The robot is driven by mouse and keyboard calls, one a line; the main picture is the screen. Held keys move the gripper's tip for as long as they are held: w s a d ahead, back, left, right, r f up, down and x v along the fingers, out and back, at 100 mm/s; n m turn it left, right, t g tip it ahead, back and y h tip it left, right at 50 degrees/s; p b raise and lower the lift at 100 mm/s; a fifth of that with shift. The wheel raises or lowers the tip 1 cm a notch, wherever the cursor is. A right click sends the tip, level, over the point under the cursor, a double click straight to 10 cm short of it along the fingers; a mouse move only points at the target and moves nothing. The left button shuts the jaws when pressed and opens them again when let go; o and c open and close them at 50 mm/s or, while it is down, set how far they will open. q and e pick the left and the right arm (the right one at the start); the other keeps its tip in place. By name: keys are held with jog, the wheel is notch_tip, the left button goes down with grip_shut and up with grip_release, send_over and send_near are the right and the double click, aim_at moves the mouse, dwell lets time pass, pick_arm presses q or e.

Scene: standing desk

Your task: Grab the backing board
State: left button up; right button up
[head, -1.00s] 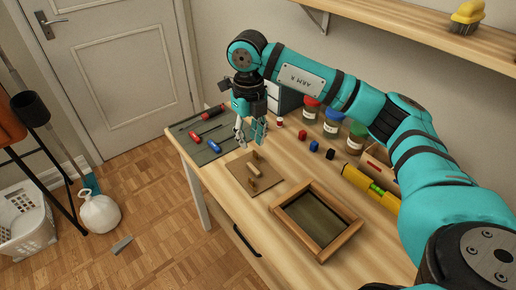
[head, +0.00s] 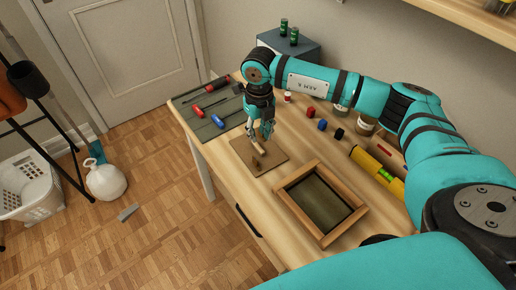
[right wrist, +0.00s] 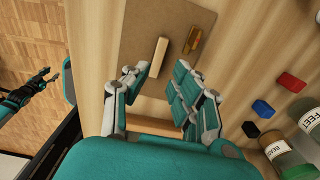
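The backing board (head: 276,163), a flat brown square with a small upright wooden block (head: 257,162) on it, lies on the desk. In the right wrist view the board (right wrist: 140,22) shows the block (right wrist: 160,57) and a small brassy piece (right wrist: 196,39). My right gripper (head: 264,133) points down over the board. In its wrist view the fingers (right wrist: 164,72) are spread and empty, just short of the block. A dark gripper, which looks like my left (right wrist: 40,80), shows small at the left edge of that view; its finger state is unclear.
A wooden frame (head: 298,214) lies right of the board. A grey-green mat (head: 207,129) with screwdrivers is at the left. Red, blue and black blocks (head: 322,124), jars (head: 364,125) and a yellow level (head: 377,173) line the back right.

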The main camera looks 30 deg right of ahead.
aim_at(258, 146)
jog(key=shift+f, duration=0.3)
notch_tip(258, 146, down, 4)
jog(key=shift+a+r+p, duration=0.15)
jog(key=shift+p, duration=0.3)
jog(key=shift+f, duration=0.35)
pick_arm(q)
jog(key=shift+s+r, duration=0.4)
jog(key=shift+r, duration=0.05)
pick_arm(e)
jog(key=shift+f, duration=0.15)
pick_arm(q)
jog(key=shift+w, duration=0.1)
pick_arm(e)
grip_shut()
